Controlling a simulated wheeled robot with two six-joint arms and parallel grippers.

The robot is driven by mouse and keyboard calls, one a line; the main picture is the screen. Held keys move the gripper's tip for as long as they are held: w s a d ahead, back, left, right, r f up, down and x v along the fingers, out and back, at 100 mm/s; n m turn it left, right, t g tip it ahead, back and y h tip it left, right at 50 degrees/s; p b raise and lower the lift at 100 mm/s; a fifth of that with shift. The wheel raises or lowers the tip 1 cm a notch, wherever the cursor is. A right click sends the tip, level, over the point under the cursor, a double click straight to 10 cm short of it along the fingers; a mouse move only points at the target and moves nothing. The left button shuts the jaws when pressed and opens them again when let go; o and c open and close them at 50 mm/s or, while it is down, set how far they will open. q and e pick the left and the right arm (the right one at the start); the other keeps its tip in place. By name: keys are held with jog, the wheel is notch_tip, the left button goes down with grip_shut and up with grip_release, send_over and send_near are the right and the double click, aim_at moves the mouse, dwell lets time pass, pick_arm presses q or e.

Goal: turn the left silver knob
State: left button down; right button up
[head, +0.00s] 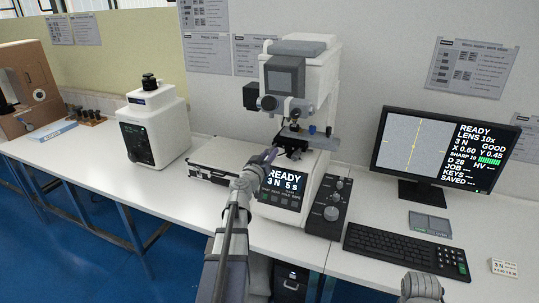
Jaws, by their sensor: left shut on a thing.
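The hardness tester (312,85) stands on the white bench, with its stage (308,140) below the lens turret. My left gripper (271,154) reaches up from the front to the left side of the stage. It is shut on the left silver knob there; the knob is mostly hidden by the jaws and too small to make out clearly. Part of my right arm shows at the bottom right, but its jaws are not visible.
A control panel with several knobs (332,212) is right of the lit READY screen (281,187). A monitor (444,152), keyboard (405,248) and grey pad (430,223) are at right. A smaller white tester (152,125) and an open case (208,172) are left. Bench between the testers is partly clear.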

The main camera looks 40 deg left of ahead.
pick_arm(q)
jog(key=shift+d+m, duration=0.1)
jog(key=shift+m, duration=15)
jog(key=c, duration=0.6)
grip_release()
jog(key=shift+s, duration=0.15)
